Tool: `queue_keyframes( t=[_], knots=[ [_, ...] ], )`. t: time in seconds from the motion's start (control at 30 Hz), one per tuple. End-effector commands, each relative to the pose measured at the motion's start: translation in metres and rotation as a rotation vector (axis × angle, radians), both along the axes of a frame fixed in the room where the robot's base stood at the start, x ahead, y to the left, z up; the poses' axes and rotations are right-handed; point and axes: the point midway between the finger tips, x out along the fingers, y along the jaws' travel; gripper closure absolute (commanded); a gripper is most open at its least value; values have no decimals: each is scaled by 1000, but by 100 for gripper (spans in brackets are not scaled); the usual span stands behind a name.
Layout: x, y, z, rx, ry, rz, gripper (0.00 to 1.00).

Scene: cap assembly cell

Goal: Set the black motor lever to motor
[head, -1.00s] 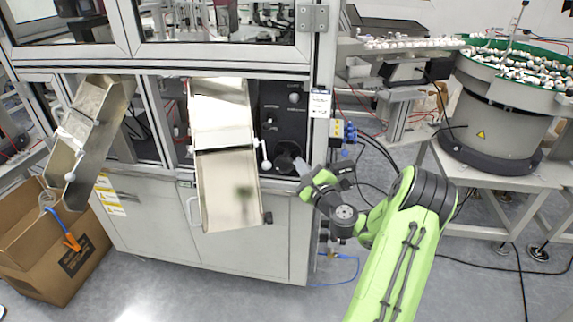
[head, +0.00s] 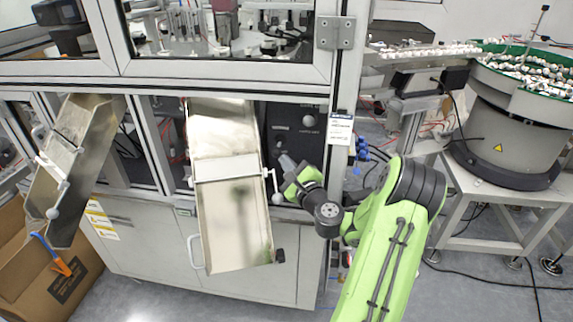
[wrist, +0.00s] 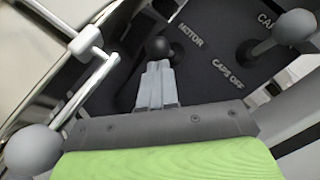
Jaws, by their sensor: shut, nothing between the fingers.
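The black motor lever (wrist: 158,47) shows its round black knob on the dark control panel in the wrist view, left of the printed word MOTOR (wrist: 190,35). My gripper (wrist: 157,66) is shut and empty, with its fingertips just below the knob in the picture. I cannot tell whether they touch it. In the head view my gripper (head: 286,161) is at the black panel (head: 290,128), and the black lever cannot be made out there. The lever's shaft is hidden in the wrist view.
A grey-knobbed lever (wrist: 295,25) stands on the panel at the upper right, near the CAPS OFF label (wrist: 228,72). A metal chute (head: 235,220) with a grey-balled side handle (head: 277,198) is close on the left. A cabinet post (head: 345,120) stands right of the panel.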

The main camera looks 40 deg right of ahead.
Motion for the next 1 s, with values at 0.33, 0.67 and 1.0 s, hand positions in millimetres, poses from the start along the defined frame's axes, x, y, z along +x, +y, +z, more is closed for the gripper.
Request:
queue_keyframes(
  t=[0.33, 0.67, 1.0],
  knots=[
    [1, 0, 5, 23, 16, 2, 100],
    [1, 0, 17, 134, 101, 3, 100],
    [2, 0, 34, 224, 171, 4, 100]
  ],
)
